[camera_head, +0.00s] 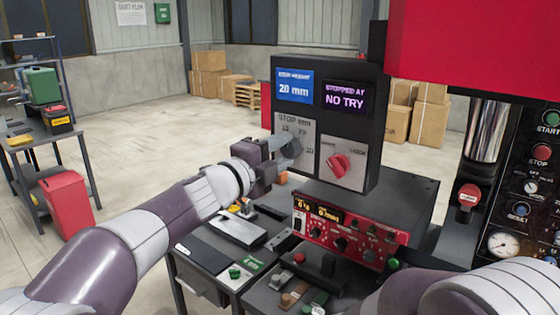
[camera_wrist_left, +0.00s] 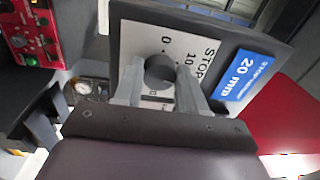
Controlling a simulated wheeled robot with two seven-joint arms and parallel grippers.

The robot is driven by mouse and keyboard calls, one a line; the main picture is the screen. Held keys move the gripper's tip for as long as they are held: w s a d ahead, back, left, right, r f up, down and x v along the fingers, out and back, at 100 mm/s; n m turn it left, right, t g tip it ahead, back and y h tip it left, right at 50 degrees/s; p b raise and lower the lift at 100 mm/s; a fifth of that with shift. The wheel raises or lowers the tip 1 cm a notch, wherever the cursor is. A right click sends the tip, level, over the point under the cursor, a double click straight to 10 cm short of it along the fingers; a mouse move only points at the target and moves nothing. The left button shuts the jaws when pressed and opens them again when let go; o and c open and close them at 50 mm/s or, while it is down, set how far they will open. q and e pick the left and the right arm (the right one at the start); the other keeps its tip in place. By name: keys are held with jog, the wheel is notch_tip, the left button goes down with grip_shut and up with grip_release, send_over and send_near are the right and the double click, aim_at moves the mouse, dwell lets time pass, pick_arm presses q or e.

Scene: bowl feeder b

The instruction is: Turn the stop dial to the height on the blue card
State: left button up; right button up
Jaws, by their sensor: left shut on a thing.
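The blue card (camera_head: 295,87) reads "STOP HEIGHT 20 mm" at the top left of a dark upright panel; it also shows in the left wrist view (camera_wrist_left: 243,75). Below it is the light stop scale plate (camera_head: 291,124), marked "STOP mm". My left gripper (camera_head: 285,156) is at this plate. In the left wrist view its two fingers (camera_wrist_left: 160,82) are shut on the round dark stop dial (camera_wrist_left: 160,70), one on each side. The dial's pointer is hidden, so its setting cannot be read. My right gripper is out of view; only part of that arm shows.
A purple display (camera_head: 345,95) reads "STOPPED AT NO TRY". A red rotary knob (camera_head: 339,164) sits right of the scale plate. A red control box (camera_head: 346,232) stands below the panel. A large red block (camera_head: 474,45) overhangs at the upper right.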

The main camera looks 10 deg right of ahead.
pick_arm(q)
jog(key=shift+m+b, duration=0.5)
jog(key=shift+m, duration=1.1)
jog(key=shift+f, duration=0.1)
jog(key=o, duration=1.1)
jog(key=shift+c, duration=0.2)
jog(key=shift+s+a, duration=0.1)
jog(key=shift+s+a+b, duration=0.2)
jog(key=shift+a+b, duration=0.1)
jog(key=shift+b, duration=0.05)
jog(key=b+v, duration=0.3)
jog(key=v, duration=0.8)
jog(key=shift+s+a, duration=0.2)
jog(key=shift+a, duration=0.1)
